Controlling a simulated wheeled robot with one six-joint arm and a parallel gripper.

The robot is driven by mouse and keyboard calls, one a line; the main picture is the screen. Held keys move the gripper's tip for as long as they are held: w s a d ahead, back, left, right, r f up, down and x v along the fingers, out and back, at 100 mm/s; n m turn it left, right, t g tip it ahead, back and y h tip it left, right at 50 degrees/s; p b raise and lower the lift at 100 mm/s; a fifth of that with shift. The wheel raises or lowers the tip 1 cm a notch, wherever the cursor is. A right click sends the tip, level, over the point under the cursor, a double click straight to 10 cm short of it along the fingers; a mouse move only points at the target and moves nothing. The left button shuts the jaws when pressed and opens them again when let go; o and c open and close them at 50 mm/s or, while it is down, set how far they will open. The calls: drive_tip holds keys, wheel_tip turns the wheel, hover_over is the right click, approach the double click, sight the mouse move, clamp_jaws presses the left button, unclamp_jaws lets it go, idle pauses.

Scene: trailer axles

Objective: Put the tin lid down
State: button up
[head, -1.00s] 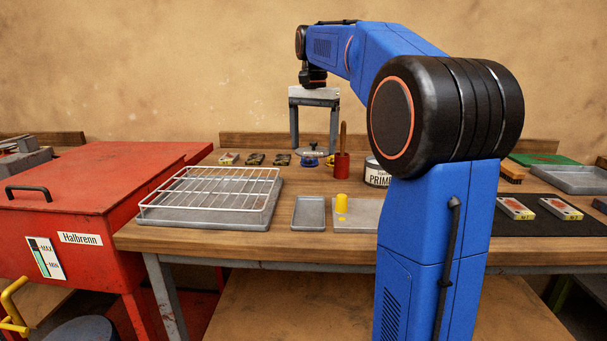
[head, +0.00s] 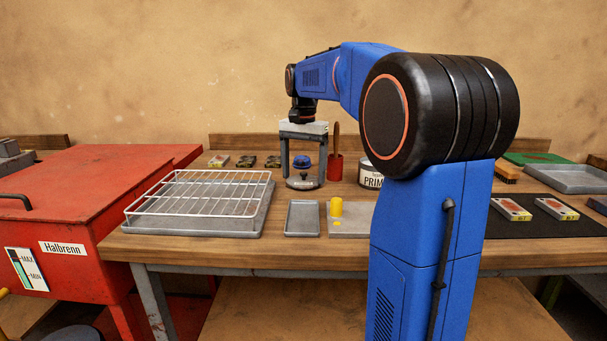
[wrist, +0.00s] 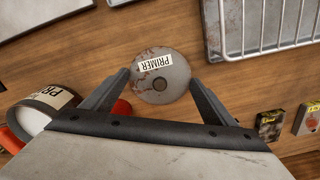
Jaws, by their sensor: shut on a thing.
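The tin lid (wrist: 165,82) is a grey, rust-marked disc with a white PRIMER label and a small knob in its middle. My gripper (wrist: 164,84) is shut on the lid, with one finger at each side of its rim in the wrist view. In the head view my gripper (head: 303,181) points down over the wooden bench (head: 265,206), and the lid (head: 302,183) hangs level between the fingertips, low over the wood. I cannot tell whether it touches the bench. The primer tin (head: 370,176) stands to the right, partly hidden by my arm.
A red cup (head: 335,168) with a wooden handle stands right beside my gripper. A wire rack (head: 205,190) on a tray lies left, a small grey tray (head: 302,219) in front. Small boxes (head: 246,161) and a blue object (head: 302,162) are behind. Bare wood surrounds the lid.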

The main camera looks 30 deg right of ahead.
sight(304, 173)
drive_tip(key=shift+f, duration=0.35)
drive_tip(key=shift+f, duration=0.1)
drive_tip(key=o, duration=1.1)
wheel_tip(304, 173, up, 12)
drive_tip(key=shift+r, duration=0.1)
